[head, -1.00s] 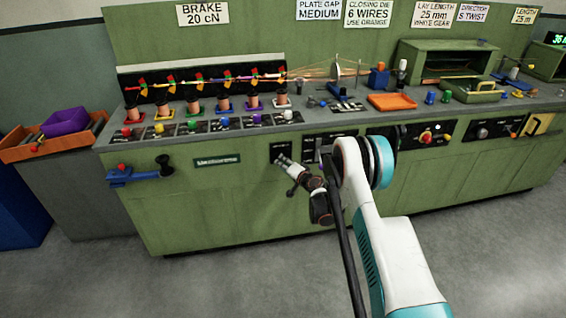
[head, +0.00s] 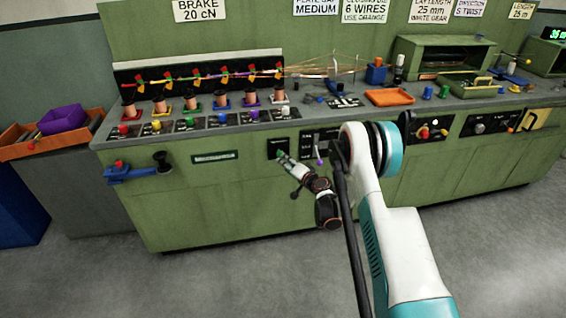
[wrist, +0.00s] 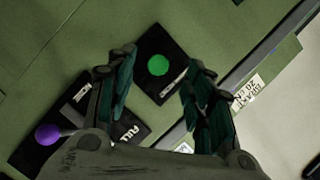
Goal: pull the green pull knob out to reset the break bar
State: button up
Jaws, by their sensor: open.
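The green pull knob (wrist: 158,65) sits on a black square plate (wrist: 166,84) on the green machine front. In the wrist view it shows beyond and between my open fingers, nearly face on. My gripper (wrist: 158,84) is open with nothing between its fingers. In the head view my gripper (head: 281,157) is in front of the same black plate (head: 278,143), and a small bit of the green knob shows at its fingertips. I cannot tell the exact gap between the fingertips and the knob. The break bar cannot be made out.
The bench (head: 350,115) above carries spools and an orange tray (head: 389,97).

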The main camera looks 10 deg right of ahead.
jog(key=v, duration=0.7)
jog(key=shift+s, duration=0.2)
jog(key=shift+r, duration=0.15)
jog(key=s+a+r+n+g, duration=0.1)
jog(key=a+r, duration=0.1)
jog(key=r, duration=0.5)
jog(key=s+a+r+n+g, duration=0.1)
jog(key=s+r, duration=0.1)
jog(key=r, duration=0.5)
jog(key=s+a+r+n+g, duration=0.2)
jog(key=s+a+r+n, duration=0.1)
jog(key=s+r, duration=0.75)
jog(key=s+r+n+g+h, duration=0.1)
jog(key=s+r, duration=0.2)
jog(key=s, duration=0.5)
jog(key=s+r+n+g+h, duration=0.1)
jog(key=s+r+h, duration=0.1)
jog(key=s, duration=0.7)
jog(key=s+d+f+g+h, duration=0.1)
jog(key=s+d+h, duration=0.1)
jog(key=s, duration=1.3)
jog(key=shift+s+d+f+n+g, duration=0.2)
jog(key=shift+s+f+n+g, duration=0.15)
jog(key=shift+f+n+g, duration=0.05)
